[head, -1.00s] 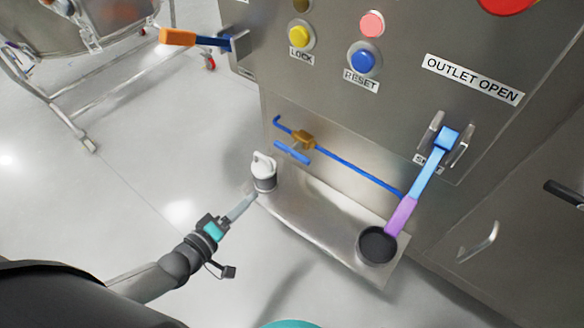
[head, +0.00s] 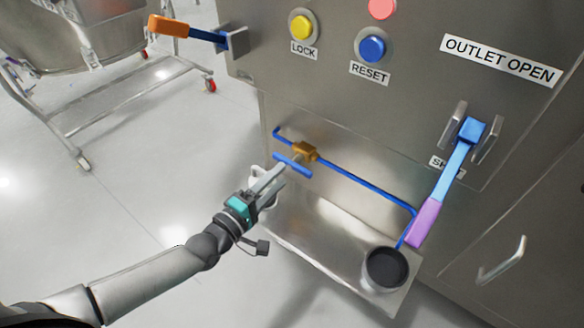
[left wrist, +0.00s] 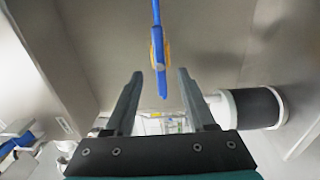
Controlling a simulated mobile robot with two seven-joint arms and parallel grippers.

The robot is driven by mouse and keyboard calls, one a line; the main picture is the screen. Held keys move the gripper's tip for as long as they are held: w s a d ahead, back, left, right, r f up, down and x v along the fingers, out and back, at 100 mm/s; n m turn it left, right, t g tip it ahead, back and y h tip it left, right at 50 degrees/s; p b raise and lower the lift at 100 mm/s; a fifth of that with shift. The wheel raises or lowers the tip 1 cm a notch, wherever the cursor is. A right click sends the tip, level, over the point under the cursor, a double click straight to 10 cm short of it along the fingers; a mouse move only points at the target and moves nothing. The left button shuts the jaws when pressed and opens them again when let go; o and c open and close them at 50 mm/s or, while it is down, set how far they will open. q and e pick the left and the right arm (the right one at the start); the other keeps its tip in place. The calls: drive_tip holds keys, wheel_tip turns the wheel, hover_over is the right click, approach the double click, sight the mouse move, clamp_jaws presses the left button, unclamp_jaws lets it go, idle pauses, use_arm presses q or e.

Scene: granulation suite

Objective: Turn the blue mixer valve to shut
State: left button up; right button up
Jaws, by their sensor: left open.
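The blue valve handle (head: 301,171) sits on a brass valve body (head: 306,151) on a thin blue pipe (head: 365,184) along the steel cabinet. The handle lies roughly parallel to the pipe. My left gripper (head: 273,178) is open and empty, close in front of the handle. In the left wrist view the handle (left wrist: 160,75) lines up with the gap between the open fingers (left wrist: 158,78). I cannot tell whether its end is between them; no contact shows. My right gripper is not in view.
A white container (head: 262,186) stands behind my left gripper on a steel ledge (head: 320,235); a dark-topped cup (head: 386,268) stands at its right end. A blue lever with a purple grip (head: 426,221) hangs at right. An orange-ended lever (head: 170,25) juts out upper left.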

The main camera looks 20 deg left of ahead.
sight(290, 167)
use_arm(q)
drive_tip(key=shift+b+x, duration=0.75)
drive_tip(key=shift+x, duration=2.25)
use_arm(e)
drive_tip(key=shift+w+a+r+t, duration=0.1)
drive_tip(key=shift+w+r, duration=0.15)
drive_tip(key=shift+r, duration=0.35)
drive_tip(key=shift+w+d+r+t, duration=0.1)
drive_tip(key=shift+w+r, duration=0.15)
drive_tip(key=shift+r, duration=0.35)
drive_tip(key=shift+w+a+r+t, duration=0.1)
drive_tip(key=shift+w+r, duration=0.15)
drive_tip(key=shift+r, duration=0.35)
use_arm(q)
drive_tip(key=shift+c, duration=0.2)
clamp_jaws()
